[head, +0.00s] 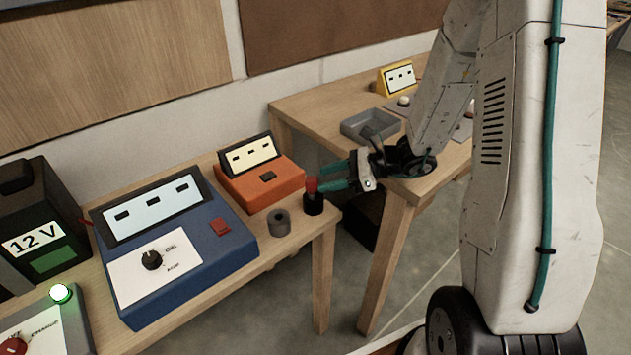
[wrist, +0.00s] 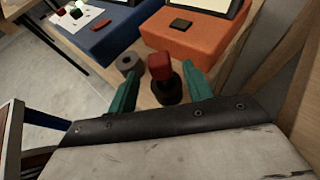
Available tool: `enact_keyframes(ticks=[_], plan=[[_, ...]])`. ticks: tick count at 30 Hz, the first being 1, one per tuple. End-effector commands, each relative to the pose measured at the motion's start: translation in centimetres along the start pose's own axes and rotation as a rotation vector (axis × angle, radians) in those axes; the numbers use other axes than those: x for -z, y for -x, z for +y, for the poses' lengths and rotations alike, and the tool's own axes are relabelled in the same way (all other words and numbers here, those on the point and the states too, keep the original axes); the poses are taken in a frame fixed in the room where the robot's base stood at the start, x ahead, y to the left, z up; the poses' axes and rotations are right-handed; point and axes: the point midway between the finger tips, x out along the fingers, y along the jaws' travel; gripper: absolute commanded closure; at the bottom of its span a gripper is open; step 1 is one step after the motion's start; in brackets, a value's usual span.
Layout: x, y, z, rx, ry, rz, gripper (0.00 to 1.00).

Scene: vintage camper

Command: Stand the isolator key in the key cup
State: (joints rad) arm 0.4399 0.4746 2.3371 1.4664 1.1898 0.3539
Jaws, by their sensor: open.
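The isolator key, with a red block-shaped head (head: 312,184), stands upright in a black round holder (head: 314,205) near the table's right end. In the wrist view, the red head (wrist: 160,66) rises from the black holder (wrist: 167,93). A grey round cup with a dark hole (head: 279,222), seemingly the key cup, stands just left of it; it also shows in the wrist view (wrist: 128,66). The cup looks empty. My gripper (head: 322,178) is open, its teal fingers (wrist: 160,80) to either side of the key, with gaps visible. I cannot tell whether either finger touches it.
An orange box (head: 262,188) with a tilted panel stands behind the cup and key. A blue control box (head: 175,250) with a dial and red switch is to the left. A second table (head: 310,105) with a grey tray (head: 370,125) stands beyond a gap.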

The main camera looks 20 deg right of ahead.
Motion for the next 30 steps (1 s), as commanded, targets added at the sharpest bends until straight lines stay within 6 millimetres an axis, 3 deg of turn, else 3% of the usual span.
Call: enact_keyframes(ticks=[7, 11, 14, 18, 21, 27, 30], plan=[[-0.3, 1.1, 0.2, -0.006, 0.011, 0.001, 0.49], [-2.2, 1.2, 1.6, -0.063, 0.101, 0.021, 0.49], [-5.2, 1.5, 4.5, -0.165, 0.268, 0.06, 0.49], [-9.1, 2.8, 10.1, -0.355, 0.576, 0.145, 0.49], [-10.8, 4.3, 13.8, -0.486, 0.79, 0.214, 0.49], [-12.4, 8.5, 19.8, -0.729, 1.209, 0.38, 0.49], [-12.7, 11.0, 21.9, -0.84, 1.407, 0.48, 0.49]])
